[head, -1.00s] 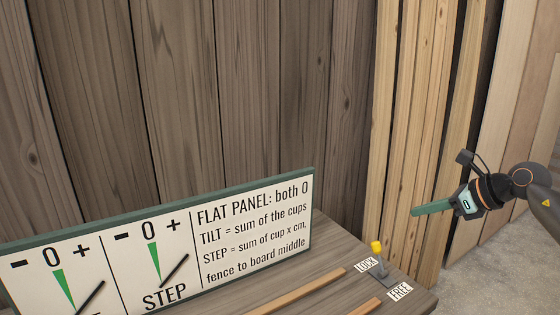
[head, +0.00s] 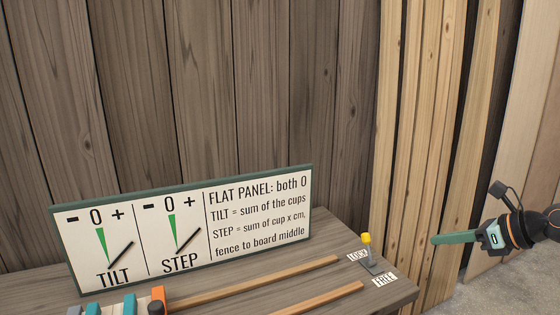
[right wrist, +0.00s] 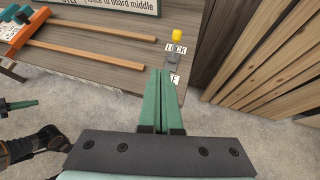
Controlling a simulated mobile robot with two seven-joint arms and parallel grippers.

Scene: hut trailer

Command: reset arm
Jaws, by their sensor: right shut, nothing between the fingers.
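My right gripper (head: 455,237) is at the right of the head view, with its green fingers together and pointing left. It is apart from the bench, over the floor side, to the right of the yellow-knobbed lever. In the right wrist view its fingers (right wrist: 165,102) lie side by side with nothing between them. My left gripper is outside the head view. In the right wrist view a green finger and dark wrist of it (right wrist: 20,104) show at the left edge; whether it is open is unclear.
The bench (head: 330,238) holds a sign with TILT and STEP dials (head: 190,225), long wooden bars (head: 320,298), and a yellow-knobbed lever (head: 366,245) between LOCK and FREE labels. Orange and teal parts (head: 130,303) sit front left. Boards (head: 420,150) lean behind. Floor right of the bench is clear.

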